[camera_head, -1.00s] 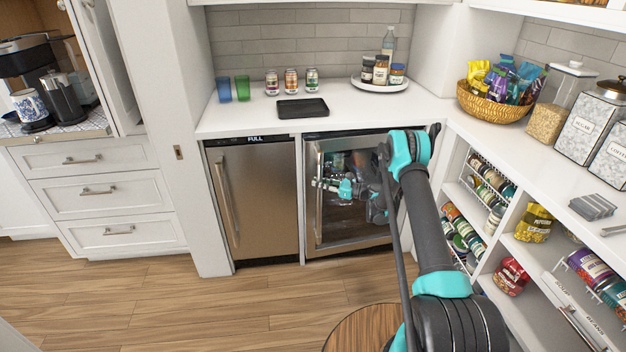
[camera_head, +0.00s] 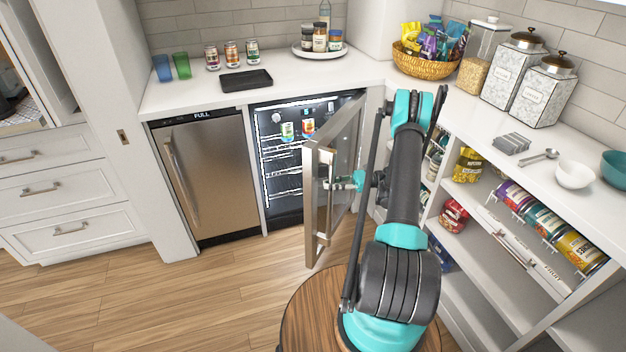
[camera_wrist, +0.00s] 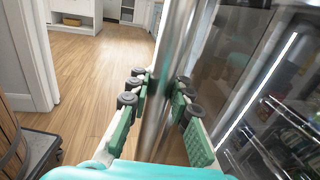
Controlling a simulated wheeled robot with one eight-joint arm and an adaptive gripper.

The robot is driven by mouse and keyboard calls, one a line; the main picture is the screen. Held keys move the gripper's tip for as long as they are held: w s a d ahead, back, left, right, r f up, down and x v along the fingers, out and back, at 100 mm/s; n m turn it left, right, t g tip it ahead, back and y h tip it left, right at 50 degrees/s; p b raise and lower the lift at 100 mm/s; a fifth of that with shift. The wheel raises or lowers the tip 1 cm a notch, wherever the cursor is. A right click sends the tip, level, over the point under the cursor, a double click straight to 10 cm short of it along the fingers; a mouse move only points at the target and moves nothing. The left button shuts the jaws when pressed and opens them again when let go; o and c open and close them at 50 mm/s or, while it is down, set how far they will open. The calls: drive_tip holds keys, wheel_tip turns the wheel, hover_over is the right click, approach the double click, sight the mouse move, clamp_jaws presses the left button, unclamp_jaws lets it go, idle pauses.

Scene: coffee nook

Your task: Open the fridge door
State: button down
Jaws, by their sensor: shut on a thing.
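The fridge door (camera_head: 346,160) is a glass door in a steel frame, swung well out from the fridge (camera_head: 284,150) and hinged on its right side. Lit shelves and a few cans show inside the fridge. The steel handle (camera_head: 325,196) stands upright on the door's outer left edge. My gripper (camera_head: 345,182) is at the handle, partly hidden behind the door and glass. In the wrist view the handle (camera_wrist: 168,75) runs between the green pads of my gripper (camera_wrist: 163,105), which is shut around it.
A steel appliance marked FULL (camera_head: 205,178) stands left of the fridge. The open shelves (camera_head: 480,205) with bags and cans are close on the right. The wooden floor (camera_head: 200,290) in front of the door is clear. A round wooden top (camera_head: 300,318) is below my arm.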

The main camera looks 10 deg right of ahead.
drive_tip(key=shift+s+d, duration=0.2)
drive_tip(key=shift+d, duration=0.4)
drive_tip(key=shift+s+d, duration=0.2)
drive_tip(key=shift+d, duration=0.4)
drive_tip(key=c, duration=1.3)
unclamp_jaws()
drive_tip(key=shift+c, duration=0.2)
